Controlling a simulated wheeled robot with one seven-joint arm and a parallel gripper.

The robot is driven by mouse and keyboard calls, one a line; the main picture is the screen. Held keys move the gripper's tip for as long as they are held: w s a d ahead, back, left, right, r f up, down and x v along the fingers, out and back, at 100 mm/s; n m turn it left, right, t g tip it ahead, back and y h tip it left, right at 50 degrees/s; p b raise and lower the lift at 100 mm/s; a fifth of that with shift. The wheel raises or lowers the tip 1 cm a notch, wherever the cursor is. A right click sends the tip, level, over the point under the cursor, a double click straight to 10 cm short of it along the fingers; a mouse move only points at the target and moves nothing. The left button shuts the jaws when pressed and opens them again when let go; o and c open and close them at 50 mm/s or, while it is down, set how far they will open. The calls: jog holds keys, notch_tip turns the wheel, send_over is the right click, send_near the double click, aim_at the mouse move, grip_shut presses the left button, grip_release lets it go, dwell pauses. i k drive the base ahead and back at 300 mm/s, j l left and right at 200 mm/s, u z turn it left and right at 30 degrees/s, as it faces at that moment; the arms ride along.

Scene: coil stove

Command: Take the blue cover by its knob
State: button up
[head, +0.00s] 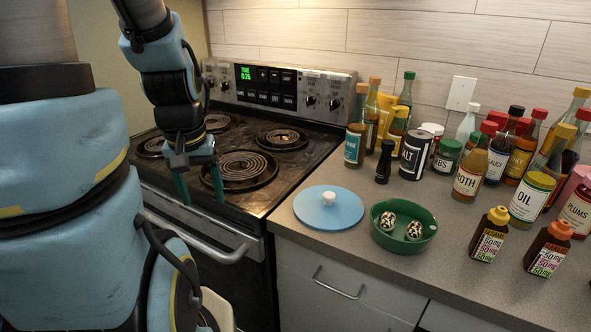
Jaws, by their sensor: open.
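The blue cover (328,209) is a flat round disc lying on the counter, just right of the stove. Its small white knob (328,197) stands up at its middle. My gripper (201,196) hangs above the front of the stove, to the left of the cover and clear of it. Its two green fingers point down, are spread apart and hold nothing.
A green bowl (403,226) with two patterned round things sits just right of the cover. Several bottles and jars, such as the oil jar (531,198), crowd the counter behind and to the right. The stove (252,210) has an oven handle in front.

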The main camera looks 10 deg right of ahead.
aim_at(324, 208)
jog(key=j+z, duration=0.1)
jog(key=z, duration=0.4)
jog(key=i+j+z, duration=0.1)
jog(key=z, duration=0.4)
jog(key=j+z, duration=0.35)
jog(key=j, duration=0.45)
jog(key=k+j+z, duration=0.1)
jog(key=j+z, duration=0.25)
jog(key=j, duration=1.05)
jog(key=k, duration=0.05)
